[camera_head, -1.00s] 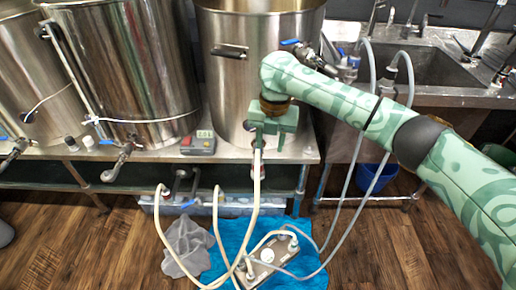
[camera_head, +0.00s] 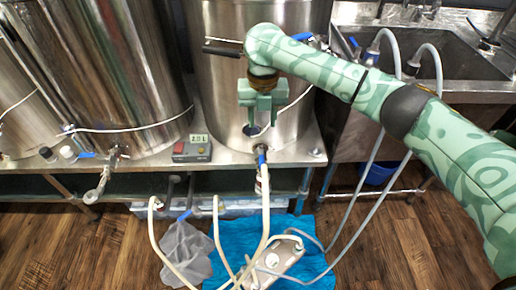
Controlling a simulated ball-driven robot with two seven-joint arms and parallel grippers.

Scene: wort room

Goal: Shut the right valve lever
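The right valve lever (camera_head: 262,156) is a small blue handle on the valve at the foot of the right steel kettle (camera_head: 222,85). It points down, roughly in line with the pale hose (camera_head: 265,205) below it. My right gripper (camera_head: 262,122) hangs above the lever in front of the kettle, pointing down. Its two green fingers are apart with nothing between them, and it looks clear of the lever. My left gripper is not in view.
A red and grey controller (camera_head: 192,149) stands on the steel bench left of the valve. Another kettle (camera_head: 105,75) stands further left. A sink (camera_head: 460,55) is at right. A pump (camera_head: 275,262) with hoses lies on a blue towel (camera_head: 315,262) on the floor.

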